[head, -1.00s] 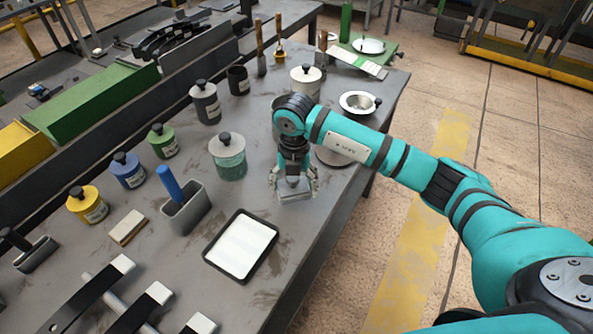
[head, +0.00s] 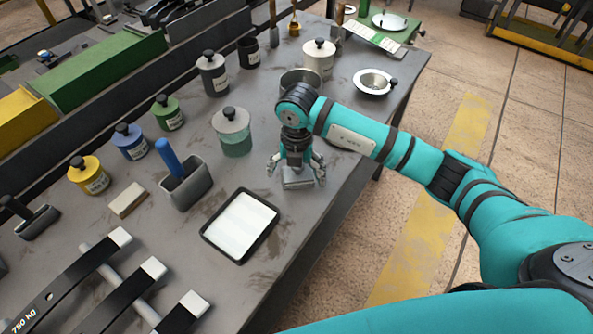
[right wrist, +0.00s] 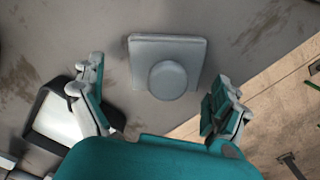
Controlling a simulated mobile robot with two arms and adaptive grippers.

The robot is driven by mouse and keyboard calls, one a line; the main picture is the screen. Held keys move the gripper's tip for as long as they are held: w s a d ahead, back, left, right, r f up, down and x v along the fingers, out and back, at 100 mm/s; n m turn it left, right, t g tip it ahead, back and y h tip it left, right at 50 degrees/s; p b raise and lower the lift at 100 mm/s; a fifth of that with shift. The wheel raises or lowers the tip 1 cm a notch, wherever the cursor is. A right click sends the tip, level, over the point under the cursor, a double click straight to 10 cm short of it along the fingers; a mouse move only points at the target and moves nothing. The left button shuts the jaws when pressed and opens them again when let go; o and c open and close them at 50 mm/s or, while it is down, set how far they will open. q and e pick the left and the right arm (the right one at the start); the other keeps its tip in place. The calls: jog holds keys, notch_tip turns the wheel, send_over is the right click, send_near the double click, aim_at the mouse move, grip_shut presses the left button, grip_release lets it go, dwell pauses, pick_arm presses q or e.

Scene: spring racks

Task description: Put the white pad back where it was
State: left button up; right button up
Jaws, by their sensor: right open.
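A flat white pad (head: 241,224) in a black-rimmed tray lies on the grey bench, near its right edge. It also shows at the lower left of the right wrist view (right wrist: 58,121). My right gripper (head: 297,171) is open above a small grey plate (head: 298,182) with a round knob. In the right wrist view, this plate (right wrist: 142,58) is between and just beyond the spread fingers of the gripper (right wrist: 160,107), and neither finger appears to touch it. My left gripper is out of view.
A glass jar with a grey lid (head: 235,138) stands left of my right gripper, and a grey holder with a blue handle (head: 186,187) is farther left. A white bowl (head: 374,82) is behind my arm. Black bars (head: 118,290) lie at front left. Bare bench surrounds the tray.

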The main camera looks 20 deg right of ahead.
jog(key=shift+w+d, duration=0.1)
jog(key=shift+d, duration=0.05)
notch_tip(320, 180, up, 11)
jog(key=shift+r+b, duration=0.15)
jog(key=shift+b, duration=1.1)
jog(key=shift+s+r, duration=0.2)
jog(key=shift+r, duration=0.15)
